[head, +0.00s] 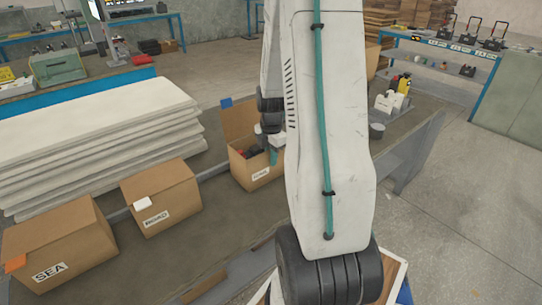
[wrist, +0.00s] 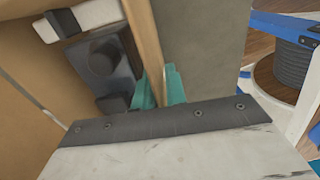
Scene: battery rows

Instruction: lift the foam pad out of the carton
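The open brown carton (head: 250,178) stands on the grey bench, its back flap raised. It holds dark items, seen in the wrist view as a dark grey block (wrist: 112,62) with rounded black parts. A pale strip with a dark end (wrist: 85,18) is at its upper left. I cannot tell which piece is the foam pad. My gripper (wrist: 158,86) points down at the carton's edge. Its teal fingers lie on either side of a tan strip (wrist: 146,40) that looks like the carton's wall. I cannot tell whether they press on it. My arm hides part of the carton in the head view.
Two closed cartons, one marked SEA (head: 60,250) and one with a label (head: 160,197), stand to the left. A stack of white boards (head: 100,135) lies behind them.

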